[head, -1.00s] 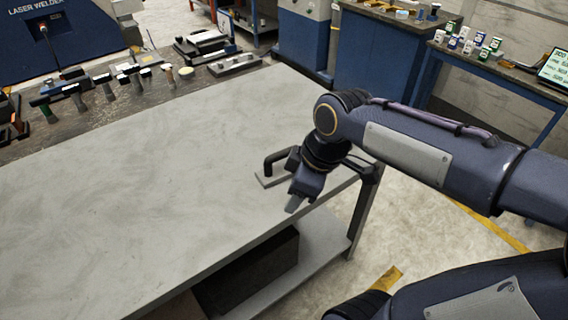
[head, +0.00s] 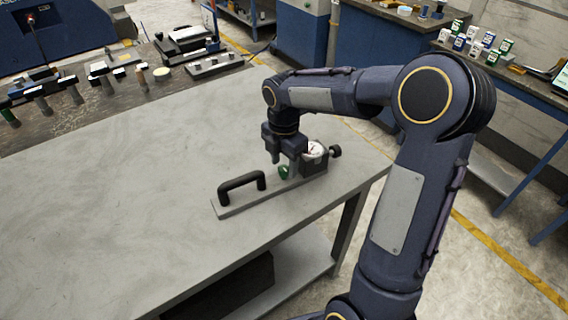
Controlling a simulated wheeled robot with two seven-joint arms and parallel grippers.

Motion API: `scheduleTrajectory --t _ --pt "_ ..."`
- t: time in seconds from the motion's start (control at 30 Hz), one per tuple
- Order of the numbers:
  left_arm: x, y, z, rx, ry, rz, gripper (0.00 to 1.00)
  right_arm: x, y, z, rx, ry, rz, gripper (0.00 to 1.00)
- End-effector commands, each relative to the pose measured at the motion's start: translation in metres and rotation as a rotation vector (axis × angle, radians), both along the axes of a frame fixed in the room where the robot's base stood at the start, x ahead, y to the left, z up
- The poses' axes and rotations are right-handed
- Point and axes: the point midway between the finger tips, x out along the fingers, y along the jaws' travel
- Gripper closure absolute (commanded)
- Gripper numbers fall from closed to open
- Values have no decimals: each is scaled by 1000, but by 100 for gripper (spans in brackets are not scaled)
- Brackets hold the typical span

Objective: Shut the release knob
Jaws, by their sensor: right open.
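A microscope-arm fixture with a flat grey base plate (head: 232,208) lies on the bench near its right end. A black loop handle (head: 241,184) stands at its near left end. At its far end are a dark block with a white-faced dial (head: 314,149) and a black side knob (head: 335,151). A small green part (head: 284,172) shows just below the fingers; I cannot tell which part is the release knob. My right gripper (head: 281,161) points down, open, over the fixture by the green part, partly hiding the block. Contact cannot be told. My left gripper is not in view.
The grey bench top (head: 130,190) is clear to the left of the fixture. Several hand tools (head: 75,88) lie on a dark surface at the back left. Bare floor lies beyond the bench's right edge.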

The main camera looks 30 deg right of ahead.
Motion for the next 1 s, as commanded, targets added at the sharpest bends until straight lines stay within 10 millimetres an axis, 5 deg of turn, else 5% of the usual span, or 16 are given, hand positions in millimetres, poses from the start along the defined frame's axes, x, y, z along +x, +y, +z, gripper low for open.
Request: scheduleTrajectory --t 0.37,0.7,1.0 --pt "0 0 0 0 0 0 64 0 0 -8 0 -1 -2 51" --pt "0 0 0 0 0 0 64 0 0 -7 0 -1 -2 96" --pt "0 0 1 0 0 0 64 0 0 -7 1 -1 -36 96"
